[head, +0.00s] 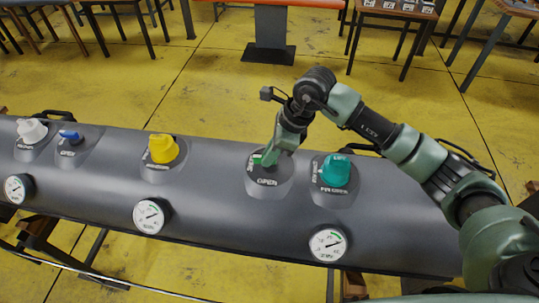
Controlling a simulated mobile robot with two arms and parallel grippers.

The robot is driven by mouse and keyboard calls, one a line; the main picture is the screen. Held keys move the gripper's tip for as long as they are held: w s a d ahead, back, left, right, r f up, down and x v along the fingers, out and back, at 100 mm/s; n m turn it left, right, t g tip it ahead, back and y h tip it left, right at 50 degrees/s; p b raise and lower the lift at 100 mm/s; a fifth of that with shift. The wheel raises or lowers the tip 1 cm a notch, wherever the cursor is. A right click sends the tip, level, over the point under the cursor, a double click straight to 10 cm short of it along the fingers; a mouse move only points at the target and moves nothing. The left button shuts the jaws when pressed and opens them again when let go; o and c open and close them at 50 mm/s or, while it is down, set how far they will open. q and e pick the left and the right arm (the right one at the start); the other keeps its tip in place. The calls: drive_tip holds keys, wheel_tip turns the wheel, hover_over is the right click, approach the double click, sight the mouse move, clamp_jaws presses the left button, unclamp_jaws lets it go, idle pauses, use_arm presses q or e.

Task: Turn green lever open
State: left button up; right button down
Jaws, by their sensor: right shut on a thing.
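The green lever (257,158) sits on a round raised mount with an "OPEN" label, right of the middle of the grey inflatable tube (100,180). My right gripper (268,160) reaches down from above and is shut on the green lever. The gripper and wrist hide most of the lever, so its exact angle is hard to tell. My left gripper is not in the view.
A teal knob (335,171) stands close right of the lever. A yellow knob (162,149), a blue lever (71,136) and a white knob (32,131) are further left. Several pressure gauges, one a front gauge (328,244), line the tube's near side. Tables stand behind.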

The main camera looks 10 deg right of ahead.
drive_tip(key=n+g+b, duration=0.1)
drive_tip(key=n+b, duration=0.2)
drive_tip(key=b, duration=0.1)
drive_tip(key=n+g+b, duration=0.1)
drive_tip(key=n+b, duration=0.2)
drive_tip(key=b, duration=0.1)
drive_tip(key=n+g+b, duration=0.1)
drive_tip(key=n+b, duration=0.3)
drive_tip(key=b, duration=0.1)
drive_tip(key=shift+f+g+h, duration=0.1)
drive_tip(key=shift+g+h, duration=0.2)
drive_tip(key=n+g+h+b, duration=0.1)
drive_tip(key=n+b, duration=0.1)
drive_tip(key=n, duration=0.1)
drive_tip(key=shift+n, duration=0.4)
drive_tip(key=shift+r+n+g+h, duration=0.25)
drive_tip(key=shift+n+g+h, duration=0.05)
drive_tip(key=shift+n, duration=1.5)
drive_tip(key=shift+s+h, duration=0.1)
drive_tip(key=shift+h, duration=0.2)
drive_tip(key=c, duration=1.4)
unclamp_jaws()
drive_tip(key=shift+d, duration=0.1)
drive_tip(key=shift+f, duration=0.1)
drive_tip(key=p+v, duration=0.1)
drive_tip(key=v, duration=0.7)
drive_tip(key=shift+p, duration=0.3)
